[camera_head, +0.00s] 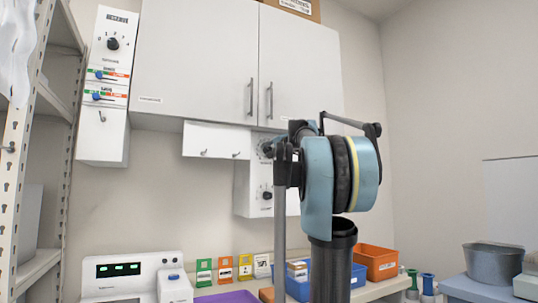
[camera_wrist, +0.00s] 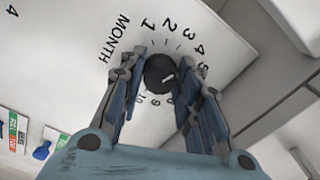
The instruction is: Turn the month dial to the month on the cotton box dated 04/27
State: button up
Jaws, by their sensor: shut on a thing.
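The month dial's black knob (camera_wrist: 158,73) is on a white panel in the wrist view, under the word MONTH and a ring of numbers. Its white pointer mark faces right, roughly toward 5; the exact number is hard to tell. My gripper (camera_wrist: 163,80) is shut on the knob, one finger on each side. The fingers cover part of the lower numbers. In the head view my arm hides the gripper and part of the white dial box (camera_head: 244,190) under the cabinet. No cotton box with a readable 04/27 date shows; a small box (camera_head: 297,268) stands in the blue bin.
The wall cabinet (camera_head: 205,60) is above the dial box. A RESERVE panel (camera_head: 112,45) hangs left of it. On the counter are a device with green lights (camera_head: 118,270), coloured cards (camera_head: 204,272), a blue bin (camera_head: 358,275) and an orange bin (camera_head: 376,262). A shelf rack stands left.

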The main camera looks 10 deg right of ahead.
jog(key=shift+d+m, duration=0.1)
jog(key=shift+m, duration=0.5)
jog(key=o, duration=1.1)
jog(key=shift+f, duration=0.1)
jog(key=v, duration=1.1)
jog(key=shift+s+d, duration=0.1)
jog(key=shift+s, duration=0.25)
